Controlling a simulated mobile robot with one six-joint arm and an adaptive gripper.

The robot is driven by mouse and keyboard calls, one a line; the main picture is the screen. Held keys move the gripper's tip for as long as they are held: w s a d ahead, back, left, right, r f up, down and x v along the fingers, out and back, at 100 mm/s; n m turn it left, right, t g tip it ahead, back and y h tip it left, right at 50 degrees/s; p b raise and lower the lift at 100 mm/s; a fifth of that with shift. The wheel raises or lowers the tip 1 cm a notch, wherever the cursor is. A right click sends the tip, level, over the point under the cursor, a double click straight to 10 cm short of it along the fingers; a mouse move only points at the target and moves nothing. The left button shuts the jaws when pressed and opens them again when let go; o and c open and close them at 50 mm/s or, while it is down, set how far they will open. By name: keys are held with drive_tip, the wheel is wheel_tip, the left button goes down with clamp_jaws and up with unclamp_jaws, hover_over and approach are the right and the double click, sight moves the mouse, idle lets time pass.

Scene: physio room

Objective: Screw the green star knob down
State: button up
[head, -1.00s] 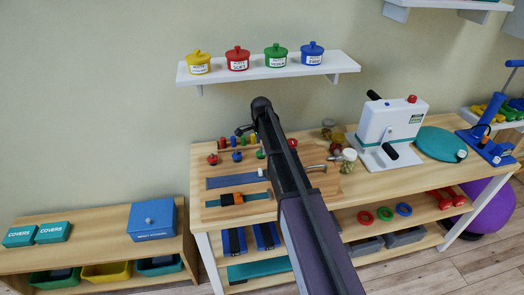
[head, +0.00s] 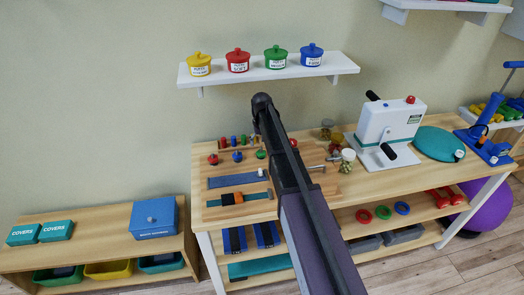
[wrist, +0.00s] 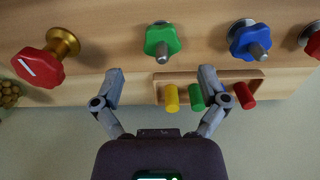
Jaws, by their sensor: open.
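The green star knob (wrist: 162,40) shows at the upper middle of the wrist view, with a grey threaded post sticking out through its centre. In the head view the green knob (head: 261,154) is partly beside my arm on the bench. My gripper (wrist: 163,76) is open and empty. Its two fingers are spread wide, and the knob lies beyond the gap between them, apart from both. In the head view my gripper is hidden behind my arm.
A blue star knob (wrist: 249,40) and a red one (wrist: 314,42) stand to the right. A red knob on a brass post (wrist: 40,65) stands left. A wooden rack with yellow, green and red pegs (wrist: 172,97) lies close to my fingers. Jars (head: 347,160) stand on the bench.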

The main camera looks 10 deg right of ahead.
sight(262, 152)
drive_tip(key=n, duration=0.4)
drive_tip(key=shift+r+p, duration=0.3)
drive_tip(key=shift+r, duration=0.1)
drive_tip(key=n, duration=0.5)
drive_tip(key=shift+r+p, duration=0.35)
drive_tip(key=n, duration=0.5)
drive_tip(key=shift+d+r+n+p, duration=0.1)
drive_tip(key=shift+r+n+p, duration=0.2)
drive_tip(key=shift+r+p, duration=0.05)
drive_tip(key=n, duration=0.4)
drive_tip(key=shift+r, duration=0.25)
drive_tip(key=shift+f, duration=0.2)
drive_tip(key=shift+f+b, duration=3.5)
drive_tip(key=shift+f, duration=0.05)
drive_tip(key=c, duration=1.2)
